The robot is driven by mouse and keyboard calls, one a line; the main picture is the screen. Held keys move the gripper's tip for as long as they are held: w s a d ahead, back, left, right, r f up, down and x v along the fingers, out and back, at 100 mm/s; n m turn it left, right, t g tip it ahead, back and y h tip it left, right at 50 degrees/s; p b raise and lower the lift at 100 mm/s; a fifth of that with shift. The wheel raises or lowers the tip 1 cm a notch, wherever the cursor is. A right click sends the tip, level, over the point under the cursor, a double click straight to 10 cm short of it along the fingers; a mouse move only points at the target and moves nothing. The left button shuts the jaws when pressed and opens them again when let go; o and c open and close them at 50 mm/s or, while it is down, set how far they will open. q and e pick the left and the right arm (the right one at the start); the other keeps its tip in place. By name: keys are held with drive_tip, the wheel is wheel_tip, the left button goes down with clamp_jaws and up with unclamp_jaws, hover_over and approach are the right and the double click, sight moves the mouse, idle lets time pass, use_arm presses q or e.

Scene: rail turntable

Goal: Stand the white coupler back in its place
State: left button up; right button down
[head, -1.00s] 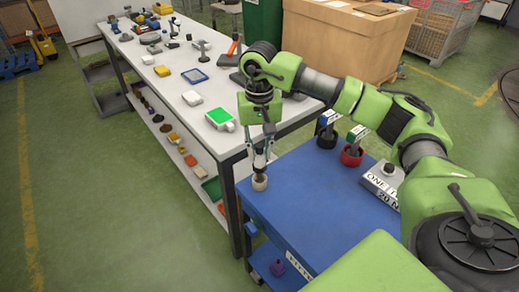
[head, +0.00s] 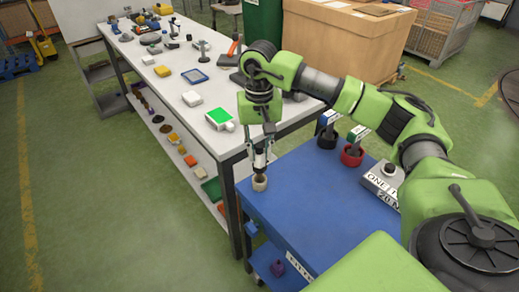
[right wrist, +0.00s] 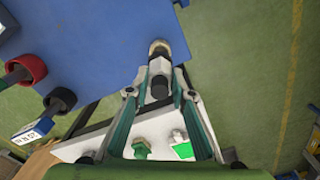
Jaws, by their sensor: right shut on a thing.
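The white coupler (head: 260,184), a cream ring-shaped base with a dark stem, is upright at the near-left corner of the blue table (head: 310,220). My right gripper (head: 260,166) is above it, pointing down, and appears shut on its stem. In the right wrist view the gripper (right wrist: 159,66) pads meet around the stem, whose dark end points to the camera; the cream base (right wrist: 160,47) shows beyond the pads. I cannot tell whether the base touches the tabletop. My left gripper is not in view.
A black coupler (head: 327,140) and a red coupler (head: 352,156) stand near the blue table's far edge, with small signs. A grey box (head: 380,184) lies to their right. A long white bench (head: 190,80) with many small parts runs along the left. The blue table's middle is clear.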

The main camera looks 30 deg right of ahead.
sight(260, 160)
drive_tip(key=shift+f+b, duration=1.7)
drive_tip(key=shift+f, duration=0.4)
drive_tip(key=c, duration=1.7)
unclamp_jaws()
wheel_tip(260, 160, up, 12)
